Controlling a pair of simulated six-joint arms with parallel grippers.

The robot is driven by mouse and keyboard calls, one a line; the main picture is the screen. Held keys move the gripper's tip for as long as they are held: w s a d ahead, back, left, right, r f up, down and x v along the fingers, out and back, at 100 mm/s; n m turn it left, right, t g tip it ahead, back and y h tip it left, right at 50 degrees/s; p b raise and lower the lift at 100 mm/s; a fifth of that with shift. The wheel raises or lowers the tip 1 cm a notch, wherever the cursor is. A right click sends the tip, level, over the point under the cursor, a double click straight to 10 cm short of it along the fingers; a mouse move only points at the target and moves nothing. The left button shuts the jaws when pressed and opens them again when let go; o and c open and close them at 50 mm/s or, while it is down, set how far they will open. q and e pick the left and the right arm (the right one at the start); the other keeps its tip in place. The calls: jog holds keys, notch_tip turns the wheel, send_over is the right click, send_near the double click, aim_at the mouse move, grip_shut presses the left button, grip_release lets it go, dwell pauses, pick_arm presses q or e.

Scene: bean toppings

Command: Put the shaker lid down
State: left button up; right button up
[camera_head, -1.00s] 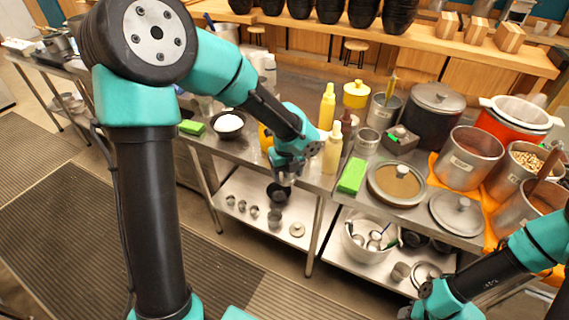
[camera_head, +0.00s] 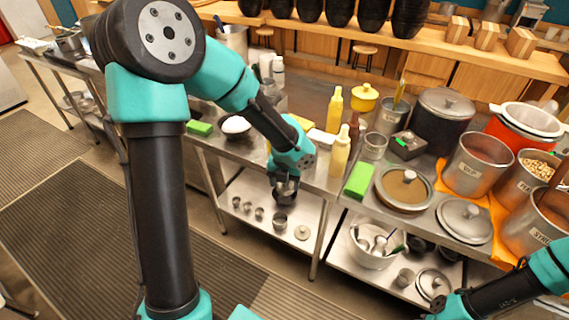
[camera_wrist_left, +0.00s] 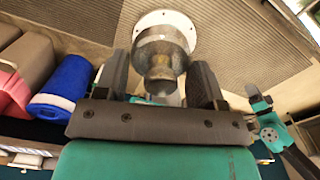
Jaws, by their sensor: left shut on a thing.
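My left gripper (camera_head: 285,196) reaches down over the lower shelf (camera_head: 247,190), in front of the counter's left part. In the left wrist view its two dark fingers (camera_wrist_left: 160,78) stand either side of a worn grey metal piece with a narrow knob end, which looks like the shaker lid (camera_wrist_left: 160,50). The gripper is shut on it. A pale round disc (camera_wrist_left: 168,20) shows just beyond the piece. In the head view the held piece is too small and dark to make out. My right gripper (camera_head: 445,304) is at the lower right, its jaws unclear.
Several small metal cups stand on the lower shelf, with a larger cup (camera_head: 280,221) and a round disc-like lid (camera_head: 302,233) to the right. A bowl of utensils (camera_head: 366,258) stands on the neighbouring shelf.

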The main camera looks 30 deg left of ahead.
pick_arm(q)
jog(key=w+a, duration=0.2)
jog(key=w, duration=0.2)
jog(key=w+a+f, duration=0.1)
jog(key=w+a, duration=0.2)
jog(key=w, duration=0.1)
jog(key=w+a, duration=0.3)
jog(key=w, duration=0.2)
jog(key=shift+f, duration=0.2)
jog(key=shift+f, duration=1.8)
jog(key=shift+f, duration=0.1)
jog(key=shift+o, duration=1.3)
jog(key=o, duration=0.4)
jog(key=shift+o, duration=0.2)
